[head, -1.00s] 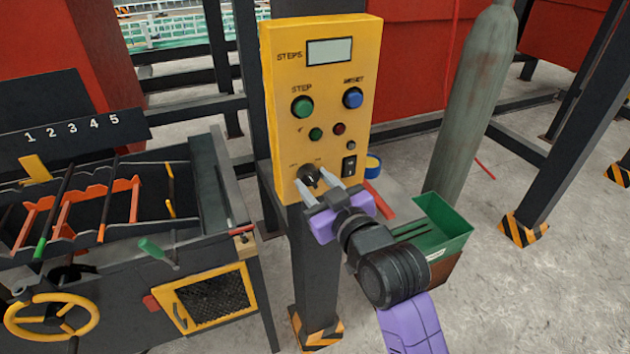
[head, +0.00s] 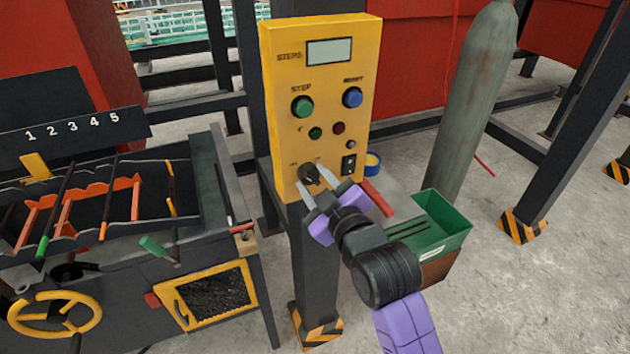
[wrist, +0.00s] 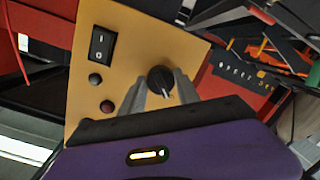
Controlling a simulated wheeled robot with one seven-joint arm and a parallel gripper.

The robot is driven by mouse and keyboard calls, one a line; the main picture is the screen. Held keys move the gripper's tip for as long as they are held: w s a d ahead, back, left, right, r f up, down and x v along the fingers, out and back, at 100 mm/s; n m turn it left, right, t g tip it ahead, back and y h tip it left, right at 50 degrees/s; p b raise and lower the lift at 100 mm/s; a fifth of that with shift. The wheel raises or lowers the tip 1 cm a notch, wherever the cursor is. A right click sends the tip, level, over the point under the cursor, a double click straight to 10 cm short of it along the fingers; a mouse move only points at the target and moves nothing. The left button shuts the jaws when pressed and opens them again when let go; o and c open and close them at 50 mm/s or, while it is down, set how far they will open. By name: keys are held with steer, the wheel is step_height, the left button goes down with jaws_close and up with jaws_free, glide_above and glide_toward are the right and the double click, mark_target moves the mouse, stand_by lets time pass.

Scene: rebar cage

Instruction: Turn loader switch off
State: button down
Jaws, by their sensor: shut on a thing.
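The yellow control box (head: 285,120) stands in front of me on a dark post. Low on its face is a black rotary switch (head: 309,174) with small labels above it. My gripper (head: 313,178) is at this switch, one finger on each side, shut on its knob. In the wrist view the knob (wrist: 160,79) sits between the grey fingertips, and a white pointer mark shows on it. Its labels are too small to read surely. A separate black rocker switch (head: 348,165) marked I and O (wrist: 101,46) is on the same face, apart from my fingers.
Above the knob are a green button (head: 302,107), a blue button (head: 352,97) and a display (head: 329,52). A machine with a yellow handwheel (head: 55,312) stands left. A green bin (head: 445,215) and a grey cylinder (head: 470,110) are right.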

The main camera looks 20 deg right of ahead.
steer(key=c, duration=0.9)
jaws_free()
steer(key=shift+s, duration=0.1)
steer(key=s, duration=0.2)
steer(key=s+b, duration=0.1)
steer(key=s, duration=0.2)
steer(key=s+r, duration=0.1)
steer(key=s, duration=0.1)
steer(key=shift+s, duration=0.3)
